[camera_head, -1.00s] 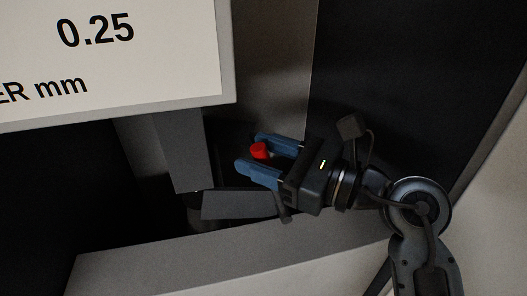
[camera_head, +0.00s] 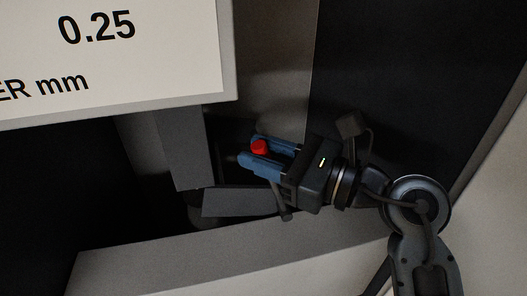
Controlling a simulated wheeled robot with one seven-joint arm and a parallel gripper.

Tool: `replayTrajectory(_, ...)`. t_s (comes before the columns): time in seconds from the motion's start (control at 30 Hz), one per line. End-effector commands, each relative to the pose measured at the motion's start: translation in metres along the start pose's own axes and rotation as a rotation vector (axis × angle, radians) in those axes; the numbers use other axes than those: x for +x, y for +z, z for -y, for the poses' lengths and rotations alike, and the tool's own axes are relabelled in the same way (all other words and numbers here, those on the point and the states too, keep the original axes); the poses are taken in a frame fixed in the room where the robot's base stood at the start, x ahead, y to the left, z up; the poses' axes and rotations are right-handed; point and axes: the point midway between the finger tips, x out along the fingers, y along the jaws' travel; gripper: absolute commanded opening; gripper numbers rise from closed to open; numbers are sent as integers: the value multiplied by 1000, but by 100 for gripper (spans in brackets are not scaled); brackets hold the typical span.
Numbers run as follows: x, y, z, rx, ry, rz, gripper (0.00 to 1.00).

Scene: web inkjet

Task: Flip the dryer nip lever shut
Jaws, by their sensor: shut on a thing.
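The lever shows as a red knob (camera_head: 260,147) near the middle of the head view. My gripper (camera_head: 253,151) comes in from the right, its blue fingers pointing left. The fingers are shut on the red knob, one on each side of it. The rest of the lever below the knob is hidden by the fingers or too dark to make out.
A white sign (camera_head: 110,65) reading "0.25" and "ER mm" fills the upper left. A grey post (camera_head: 183,150) stands left of the fingers, and a grey block (camera_head: 238,202) lies just below them. A long grey ledge (camera_head: 170,252) runs along the bottom.

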Motion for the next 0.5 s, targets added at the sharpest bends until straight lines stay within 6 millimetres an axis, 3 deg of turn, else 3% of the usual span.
replayTrajectory(0.5, 13, -3, -10, -88, 8, -87, 0)
